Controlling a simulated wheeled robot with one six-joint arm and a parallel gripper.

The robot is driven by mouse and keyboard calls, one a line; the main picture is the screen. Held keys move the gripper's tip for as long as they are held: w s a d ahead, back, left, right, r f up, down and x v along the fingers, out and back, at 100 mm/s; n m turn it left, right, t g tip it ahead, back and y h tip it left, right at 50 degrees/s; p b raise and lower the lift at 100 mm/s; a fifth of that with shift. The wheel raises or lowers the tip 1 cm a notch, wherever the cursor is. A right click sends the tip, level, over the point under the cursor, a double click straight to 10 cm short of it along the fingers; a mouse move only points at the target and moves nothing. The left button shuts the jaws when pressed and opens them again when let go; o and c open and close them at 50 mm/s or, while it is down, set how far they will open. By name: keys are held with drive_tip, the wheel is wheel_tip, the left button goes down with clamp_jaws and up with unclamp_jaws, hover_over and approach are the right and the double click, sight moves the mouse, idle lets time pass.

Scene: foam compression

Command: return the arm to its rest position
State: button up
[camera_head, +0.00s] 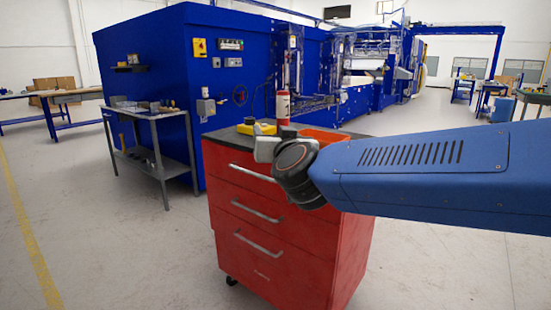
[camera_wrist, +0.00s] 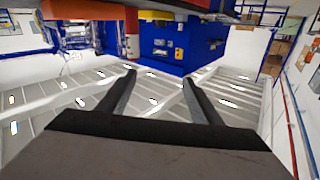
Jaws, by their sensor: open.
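My blue arm (camera_head: 430,165) reaches in from the right in the head view. Its dark wrist joint (camera_head: 297,165) is in front of the upper part of the red drawer cabinet (camera_head: 262,235). In the wrist view my gripper (camera_wrist: 158,82) has two dark fingers well apart, with nothing between them. That view looks upside down, with the ceiling (camera_wrist: 60,115) below and the blue machine (camera_wrist: 175,40) above. In the head view the fingers cannot be made out.
On the cabinet's dark top stand a yellow object (camera_head: 262,128), a red cylinder (camera_head: 283,107) and an orange-red tray (camera_head: 322,135), partly hidden by my arm. A grey side table (camera_head: 165,170) and the large blue machine (camera_head: 150,60) are behind. Floor at left is clear.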

drive_tip(key=s+d+f+g+h, duration=0.2)
drive_tip(key=s+d+f+g, duration=0.4)
drive_tip(key=s+d+f, duration=0.8)
drive_tip(key=s+d+f+m+g+h, duration=0.1)
drive_tip(key=s+d+f+g, duration=0.6)
drive_tip(key=s+d+f, duration=0.8)
drive_tip(key=shift+s+d+f+h, duration=0.15)
drive_tip(key=shift+s+h, duration=0.25)
drive_tip(key=shift+s, duration=0.25)
